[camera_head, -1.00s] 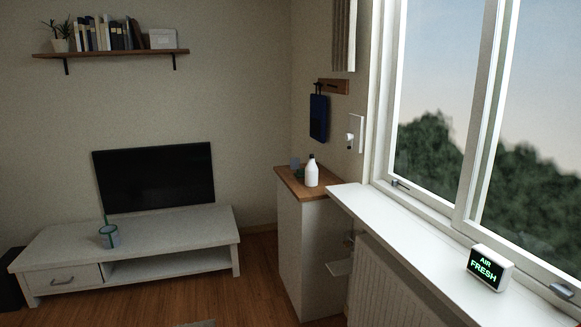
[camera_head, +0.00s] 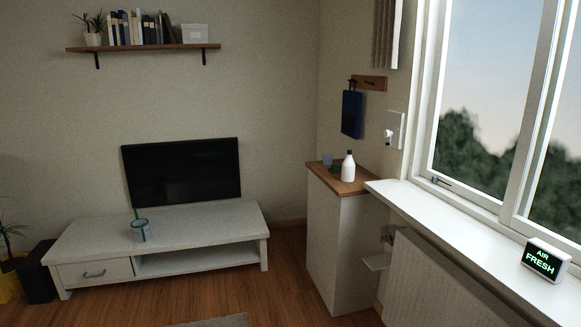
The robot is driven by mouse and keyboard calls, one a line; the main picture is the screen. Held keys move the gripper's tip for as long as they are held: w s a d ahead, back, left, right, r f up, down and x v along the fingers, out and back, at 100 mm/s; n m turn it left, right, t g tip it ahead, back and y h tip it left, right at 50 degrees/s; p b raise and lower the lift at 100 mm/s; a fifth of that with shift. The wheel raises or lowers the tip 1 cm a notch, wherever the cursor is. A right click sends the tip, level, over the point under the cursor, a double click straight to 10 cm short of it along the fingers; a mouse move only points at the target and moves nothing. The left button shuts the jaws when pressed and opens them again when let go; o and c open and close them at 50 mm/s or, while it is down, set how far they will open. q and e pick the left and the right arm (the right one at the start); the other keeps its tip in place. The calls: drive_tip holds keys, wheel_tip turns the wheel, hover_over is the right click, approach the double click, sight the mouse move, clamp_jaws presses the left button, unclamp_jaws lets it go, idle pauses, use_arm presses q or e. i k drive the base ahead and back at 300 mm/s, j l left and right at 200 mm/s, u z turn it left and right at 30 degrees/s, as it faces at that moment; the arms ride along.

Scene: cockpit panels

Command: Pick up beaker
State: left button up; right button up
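A small beaker-like cup (camera_head: 140,231) stands on the left part of the low white TV bench, with a thin green stick rising from it. A white bottle (camera_head: 348,166) stands on the wooden top of the narrow white cabinet (camera_head: 343,240). A small bluish object (camera_head: 327,159) and a dark green item sit beside the bottle; both are too small to identify. Neither of my grippers is in view.
The TV bench (camera_head: 205,223) stands against the wall with a black screen on it. A radiator (camera_head: 435,285) and white windowsill with an air display (camera_head: 542,261) run along the right. A dark bin (camera_head: 36,272) stands at left.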

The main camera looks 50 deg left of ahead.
sight(328, 157)
drive_tip(key=i+j+u, duration=0.45)
drive_tip(key=i+j, duration=0.7)
drive_tip(key=j, duration=0.15)
